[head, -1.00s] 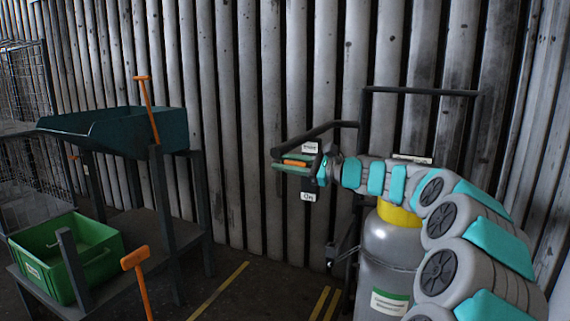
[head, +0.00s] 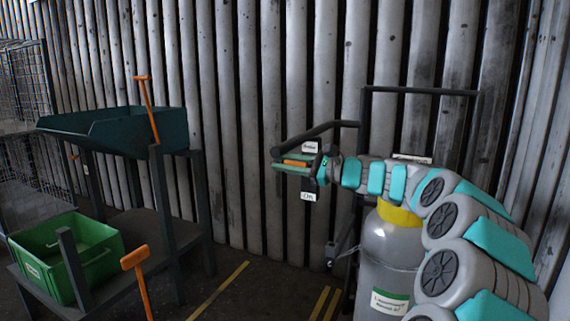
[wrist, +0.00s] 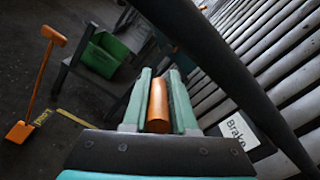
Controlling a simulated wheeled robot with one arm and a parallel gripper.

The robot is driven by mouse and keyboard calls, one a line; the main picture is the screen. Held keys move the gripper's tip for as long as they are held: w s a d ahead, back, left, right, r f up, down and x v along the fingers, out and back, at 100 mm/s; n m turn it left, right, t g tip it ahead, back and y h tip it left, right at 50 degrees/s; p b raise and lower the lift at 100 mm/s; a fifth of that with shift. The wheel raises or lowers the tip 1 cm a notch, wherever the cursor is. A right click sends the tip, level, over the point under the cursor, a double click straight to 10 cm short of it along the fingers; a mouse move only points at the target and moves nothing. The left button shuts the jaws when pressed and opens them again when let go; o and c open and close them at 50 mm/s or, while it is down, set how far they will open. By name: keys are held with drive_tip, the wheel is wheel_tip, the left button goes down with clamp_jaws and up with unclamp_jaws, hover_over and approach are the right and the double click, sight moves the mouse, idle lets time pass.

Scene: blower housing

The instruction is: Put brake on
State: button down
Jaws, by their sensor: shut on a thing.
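An orange brake lever grip (head: 296,163) lies between the green fingers of my gripper (head: 284,162) in the head view. In the wrist view the orange grip (wrist: 158,106) lies lengthwise between both fingers, and my gripper (wrist: 159,76) is shut on it. A white "Brake" label (head: 310,147) is just above the gripper and a white "Off" label (head: 309,196) is below it. The "Brake" label (wrist: 239,132) also shows at the right in the wrist view. The lever's mounting is hidden behind my gripper.
A dark cart handle bar (head: 320,128) passes close above my gripper. A grey cylinder with a yellow collar (head: 392,245) stands below my arm. A bench with a green crate (head: 92,265), a dark hopper (head: 110,128) and an orange-handled tool (head: 140,275) are at the left.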

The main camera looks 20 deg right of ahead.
wheel_tip(320, 180, down, 10)
drive_tip(key=n+b, duration=0.7)
drive_tip(key=shift+f+b, duration=0.25)
drive_tip(key=shift+b, duration=0.05)
drive_tip(key=shift+d+f, duration=0.1)
drive_tip(key=shift+d, duration=0.05)
idle(0.4)
drive_tip(key=c, duration=0.7)
unclamp_jaws()
drive_tip(key=shift+w+d+f, duration=0.15)
